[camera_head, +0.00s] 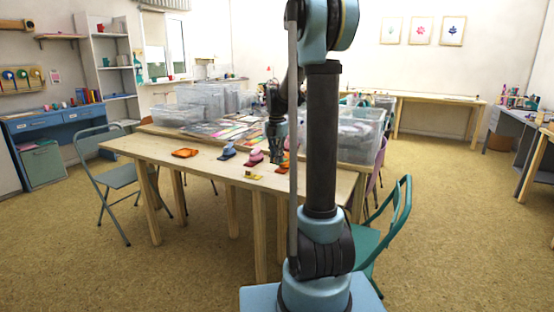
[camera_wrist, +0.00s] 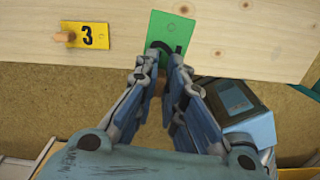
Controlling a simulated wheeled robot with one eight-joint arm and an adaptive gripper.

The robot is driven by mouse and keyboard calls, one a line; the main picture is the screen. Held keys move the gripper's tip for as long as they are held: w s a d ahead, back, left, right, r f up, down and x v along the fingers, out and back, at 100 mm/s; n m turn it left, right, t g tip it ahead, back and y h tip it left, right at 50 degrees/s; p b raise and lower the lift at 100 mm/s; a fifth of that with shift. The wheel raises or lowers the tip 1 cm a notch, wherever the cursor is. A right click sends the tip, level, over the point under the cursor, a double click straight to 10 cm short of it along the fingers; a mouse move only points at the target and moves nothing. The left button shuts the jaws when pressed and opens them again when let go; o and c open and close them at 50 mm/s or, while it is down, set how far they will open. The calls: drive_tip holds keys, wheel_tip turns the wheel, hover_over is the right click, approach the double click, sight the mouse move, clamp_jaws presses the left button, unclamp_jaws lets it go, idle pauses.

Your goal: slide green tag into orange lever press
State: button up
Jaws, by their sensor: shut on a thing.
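In the head view my gripper (camera_head: 278,158) is over the right part of the table. The press is not clear in the wrist view.
A yellow tag (camera_wrist: 94,36) marked 3, with a wooden peg, lies left of the green tag. Clear bins (camera_head: 200,98) stand behind. Chairs flank the table.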

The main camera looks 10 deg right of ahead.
drive_tip(key=n, duration=0.2)
approach(280, 171)
drive_tip(key=s+a, duration=0.1)
drive_tip(key=s+a+f, duration=0.1)
drive_tip(key=s, duration=0.1)
drive_tip(key=shift+s+a, duration=0.15)
drive_tip(key=shift+a, duration=0.1)
drive_tip(key=shift+s, duration=0.1)
drive_tip(key=shift+f, duration=2.75)
drive_tip(key=shift+w+d, duration=0.55)
drive_tip(key=shift+w, duration=0.25)
drive_tip(key=shift+w+d, duration=0.5)
drive_tip(key=shift+w, duration=0.3)
drive_tip(key=shift+w+d, duration=0.1)
drive_tip(key=o, duration=0.8)
